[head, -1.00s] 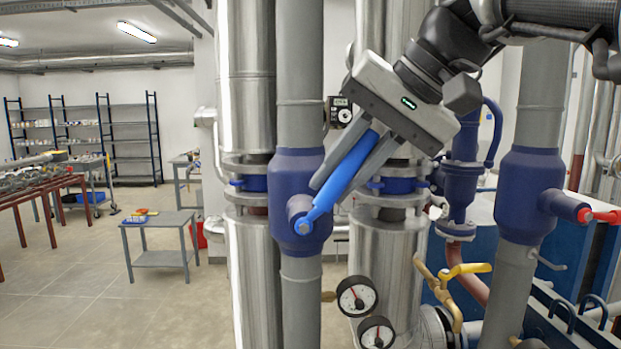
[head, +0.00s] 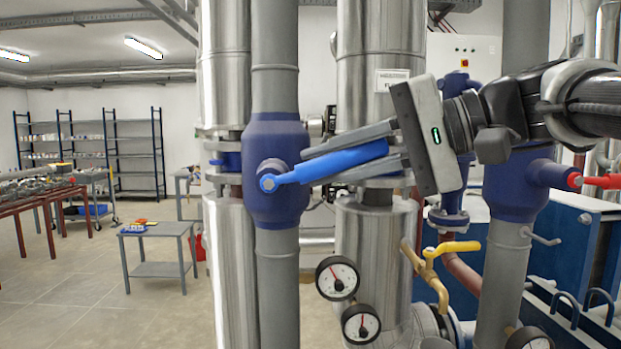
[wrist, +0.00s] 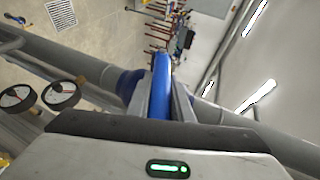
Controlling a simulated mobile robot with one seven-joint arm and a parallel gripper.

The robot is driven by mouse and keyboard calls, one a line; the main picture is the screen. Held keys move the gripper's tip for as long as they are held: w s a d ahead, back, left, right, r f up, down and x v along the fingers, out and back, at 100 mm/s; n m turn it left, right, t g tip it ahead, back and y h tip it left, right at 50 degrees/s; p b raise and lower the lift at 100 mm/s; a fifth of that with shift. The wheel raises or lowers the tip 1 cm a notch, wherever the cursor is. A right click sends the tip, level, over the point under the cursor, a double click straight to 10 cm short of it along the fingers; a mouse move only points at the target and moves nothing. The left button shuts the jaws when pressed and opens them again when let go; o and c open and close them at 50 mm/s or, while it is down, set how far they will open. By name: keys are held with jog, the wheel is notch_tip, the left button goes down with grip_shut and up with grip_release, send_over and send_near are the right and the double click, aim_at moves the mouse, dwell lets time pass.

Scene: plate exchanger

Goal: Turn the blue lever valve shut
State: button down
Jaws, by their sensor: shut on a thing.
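The blue lever (head: 335,165) is mounted on the dark blue valve body (head: 277,200) of a grey vertical pipe. In the head view it points right from its pivot and tilts slightly upward, nearly across the pipe. My gripper (head: 310,168) comes from the right and is shut on the lever, one finger above it and one below. The wrist view also shows the blue lever (wrist: 161,90) between my two fingers, with the blue valve body (wrist: 130,84) behind it.
To the right, a second grey pipe carries a blue valve with a red lever (head: 600,181). A yellow-handled valve (head: 455,248) and two gauges (head: 338,278) sit below my gripper. Large silver pipes (head: 375,60) stand close behind. Open floor lies at left.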

jog(key=f+y+b, duration=0.1)
jog(key=f+m+y+b, duration=0.1)
jog(key=b, duration=0.1)
jog(key=f+t+y+b, duration=0.1)
jog(key=b, duration=0.1)
jog(key=shift+d, duration=0.25)
dwell(0.3)
jog(key=c, duration=1.6)
grip_release()
jog(key=shift+r, duration=0.1)
jog(key=p+v, duration=0.2)
jog(key=v, duration=1.5)
jog(key=shift+d+f, duration=0.15)
jog(key=shift+f, duration=0.15)
